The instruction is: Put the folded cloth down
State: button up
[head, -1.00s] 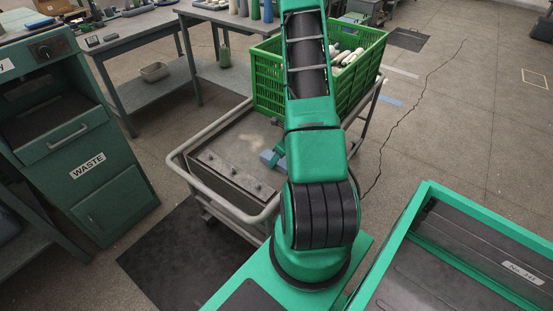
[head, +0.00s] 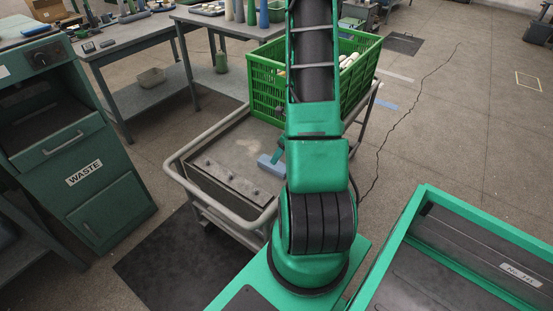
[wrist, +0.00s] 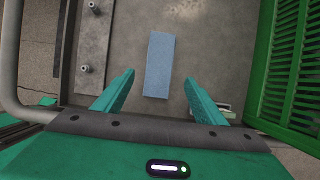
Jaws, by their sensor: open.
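The folded cloth (wrist: 158,65) is a flat blue strip lying on the grey cart deck (wrist: 205,35) in the wrist view. It also shows in the head view (head: 268,164), partly hidden by my arm. My gripper (wrist: 159,80) is open, with its two teal fingers apart on either side of the cloth's near end in the picture. The fingers do not appear to touch the cloth, which lies beyond and between them. In the head view my arm hides most of my gripper.
A green crate (head: 267,93) with pale cones stands at the cart's far end. A raised plate with pegs (head: 232,182) lies left of the cloth, inside the cart's grey rail (head: 210,133). A pale item (wrist: 226,111) shows partly beside the right finger. A waste cabinet (head: 85,175) stands left.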

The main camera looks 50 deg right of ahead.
jog(key=s+a+r+n+g, duration=0.1)
jog(key=s+a+r+n, duration=0.1)
jog(key=a+r+n, duration=0.55)
jog(key=s+a+r+n+g, duration=0.15)
jog(key=a+r+n, duration=0.25)
jog(key=r+n, duration=0.55)
jog(key=s+a+r+n+g, duration=0.2)
jog(key=s+a+r+n, duration=0.8)
jog(key=s+r+n, duration=0.1)
jog(key=shift+s+r+n, duration=0.4)
jog(key=shift+s+r, duration=0.3)
jog(key=shift+s, duration=0.45)
jog(key=shift+w+d+f, duration=0.1)
jog(key=shift+w+f, duration=0.15)
jog(key=shift+w, duration=0.4)
